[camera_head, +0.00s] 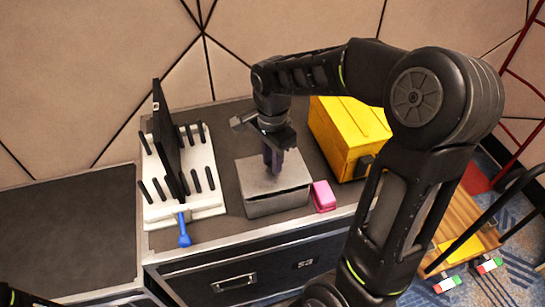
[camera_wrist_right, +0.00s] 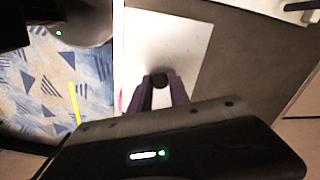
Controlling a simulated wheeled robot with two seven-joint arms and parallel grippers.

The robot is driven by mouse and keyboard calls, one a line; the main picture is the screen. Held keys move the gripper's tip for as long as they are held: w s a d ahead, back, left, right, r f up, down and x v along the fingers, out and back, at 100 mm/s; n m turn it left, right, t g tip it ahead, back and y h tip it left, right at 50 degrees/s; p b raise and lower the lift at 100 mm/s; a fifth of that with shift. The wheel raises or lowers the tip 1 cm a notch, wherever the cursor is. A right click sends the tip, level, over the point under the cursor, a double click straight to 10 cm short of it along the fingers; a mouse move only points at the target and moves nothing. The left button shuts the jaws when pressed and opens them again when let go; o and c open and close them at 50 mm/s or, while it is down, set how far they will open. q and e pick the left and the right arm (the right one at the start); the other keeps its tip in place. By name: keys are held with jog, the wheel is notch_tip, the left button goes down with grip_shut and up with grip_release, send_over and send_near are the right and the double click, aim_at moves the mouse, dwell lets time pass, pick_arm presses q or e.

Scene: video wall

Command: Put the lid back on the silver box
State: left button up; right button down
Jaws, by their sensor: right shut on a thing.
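The silver box (camera_head: 277,204) stands on the dark case top, in the middle of the head view. Its flat grey lid (camera_head: 258,172) lies over the box opening; I cannot tell whether it is fully seated all round. My right gripper (camera_head: 273,165) points down over the lid. In the right wrist view the purple-grey fingers (camera_wrist_right: 160,88) are shut on the lid's small dark knob (camera_wrist_right: 159,80), with the pale lid top (camera_wrist_right: 185,45) beneath. The fingers hide part of the lid in the head view. My left gripper does not show.
A pink block (camera_head: 323,196) sits close to the box's right side. A yellow case (camera_head: 348,135) stands behind right. A white rack (camera_head: 207,203) with black pegs and an upright dark panel (camera_head: 168,135) is on the left, with a blue-handled tool (camera_head: 184,231) at its front.

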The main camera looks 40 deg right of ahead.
jog(key=shift+f+b, duration=0.45)
jog(key=shift+f, duration=0.45)
jog(key=shift+f, duration=0.15)
dwell(1.4)
jog(key=c, duration=1.1)
grip_release()
jog(key=shift+c, duration=0.2)
jog(key=shift+o, duration=0.5)
jog(key=o, duration=0.4)
jog(key=shift+r+p, duration=2.65)
jog(key=shift+r, duration=0.9)
